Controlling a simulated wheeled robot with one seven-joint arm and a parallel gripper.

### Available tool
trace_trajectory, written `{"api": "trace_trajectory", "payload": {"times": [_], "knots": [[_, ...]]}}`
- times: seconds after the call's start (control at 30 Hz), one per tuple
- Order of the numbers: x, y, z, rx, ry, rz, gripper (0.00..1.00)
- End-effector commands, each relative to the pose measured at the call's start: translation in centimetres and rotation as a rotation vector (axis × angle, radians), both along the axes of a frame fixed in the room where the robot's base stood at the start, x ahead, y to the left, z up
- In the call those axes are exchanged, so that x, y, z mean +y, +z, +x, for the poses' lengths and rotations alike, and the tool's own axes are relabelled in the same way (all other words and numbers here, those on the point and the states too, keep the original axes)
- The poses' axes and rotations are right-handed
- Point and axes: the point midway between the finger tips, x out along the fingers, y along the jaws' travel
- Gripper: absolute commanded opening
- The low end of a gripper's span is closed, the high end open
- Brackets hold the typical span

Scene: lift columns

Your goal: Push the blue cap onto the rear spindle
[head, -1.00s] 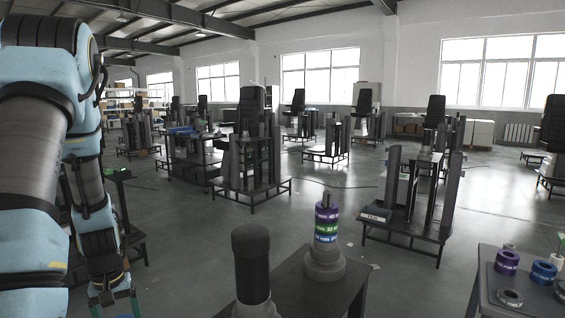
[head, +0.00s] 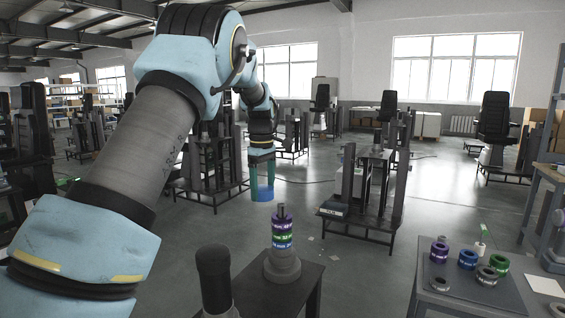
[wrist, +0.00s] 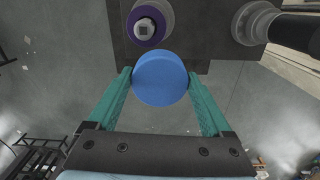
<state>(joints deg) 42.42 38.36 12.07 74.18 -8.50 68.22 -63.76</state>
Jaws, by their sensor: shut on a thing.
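My gripper (head: 262,182) is shut on the blue cap (head: 263,194), a plain blue disc between the teal fingers. The cap also shows in the wrist view (wrist: 159,80), held at the fingertips. The rear spindle (head: 282,208) stands upright on a grey base, with purple, green and blue lettered rings stacked on it and its tip bare. In the head view the cap appears above and slightly left of the tip. In the wrist view the spindle's square-ended tip (wrist: 144,29) lies just beyond the cap, up and slightly left, clear of it.
A black-topped post (head: 213,278) stands nearer on the same dark table (head: 262,304), left of the rear spindle. A side table (head: 470,297) at right holds several loose rings. Lift columns on dark frames stand around the floor behind.

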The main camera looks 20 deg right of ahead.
Motion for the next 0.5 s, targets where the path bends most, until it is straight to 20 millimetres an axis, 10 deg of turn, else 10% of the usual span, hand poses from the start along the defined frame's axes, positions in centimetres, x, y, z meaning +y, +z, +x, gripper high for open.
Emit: {"api": "trace_trajectory", "payload": {"times": [0.2, 0.5], "knots": [[-4.3, 4.7, -2.2, -0.004, 0.063, 0.004, 0.25], [-5.0, 4.2, -2.7, -0.001, 0.082, 0.009, 0.25]]}}
